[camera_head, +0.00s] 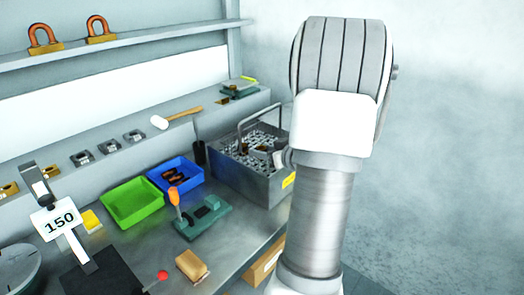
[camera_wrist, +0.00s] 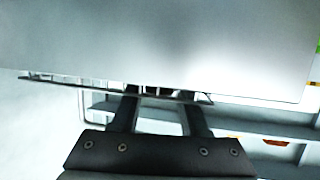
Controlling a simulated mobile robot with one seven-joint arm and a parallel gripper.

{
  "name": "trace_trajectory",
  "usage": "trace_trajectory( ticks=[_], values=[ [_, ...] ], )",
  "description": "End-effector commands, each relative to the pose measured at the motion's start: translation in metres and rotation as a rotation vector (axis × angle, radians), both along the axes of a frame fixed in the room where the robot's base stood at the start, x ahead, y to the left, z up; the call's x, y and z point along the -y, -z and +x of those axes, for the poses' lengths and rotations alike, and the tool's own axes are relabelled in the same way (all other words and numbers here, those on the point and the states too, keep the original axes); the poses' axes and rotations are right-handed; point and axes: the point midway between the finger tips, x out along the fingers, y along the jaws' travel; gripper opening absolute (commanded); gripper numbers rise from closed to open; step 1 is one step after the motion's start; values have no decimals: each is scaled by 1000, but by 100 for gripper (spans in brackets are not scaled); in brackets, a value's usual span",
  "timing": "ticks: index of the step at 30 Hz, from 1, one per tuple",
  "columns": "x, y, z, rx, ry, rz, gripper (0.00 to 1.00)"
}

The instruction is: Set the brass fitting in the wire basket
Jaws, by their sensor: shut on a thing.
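The wire basket (camera_head: 278,188) is a grey open box with a raised wire handle, standing on the bench at the middle of the head view. My gripper (camera_head: 281,158) is at its right side, low over the inside and partly hidden by my arm. A small brownish piece (camera_head: 262,148) shows inside the basket beside the gripper; it may be the brass fitting. In the wrist view, a wide grey face, seemingly the basket wall (camera_wrist: 160,45), covers my fingertips. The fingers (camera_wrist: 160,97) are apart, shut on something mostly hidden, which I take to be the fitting.
A green tray (camera_head: 131,220), a blue tray (camera_head: 157,182) with dark parts and a green toggle clamp (camera_head: 212,217) stand left of the basket. A mallet (camera_head: 178,116) lies on the ledge behind. The basket's handle (camera_head: 245,122) rises close to my gripper.

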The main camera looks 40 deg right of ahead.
Motion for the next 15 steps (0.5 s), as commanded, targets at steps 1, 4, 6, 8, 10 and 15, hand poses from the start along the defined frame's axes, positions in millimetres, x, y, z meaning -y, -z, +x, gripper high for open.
trace_trajectory(
  ticks=[1,4,6,8,10,15],
  values=[
    [-1,5,-1,-9,1,8,46],
    [-1,6,-2,-11,2,10,57],
    [-1,7,-2,-12,3,11,57],
    [-1,7,-2,-13,3,11,57],
    [-1,7,-2,-14,5,11,57],
    [0,-5,-3,-14,8,11,57]
  ],
)
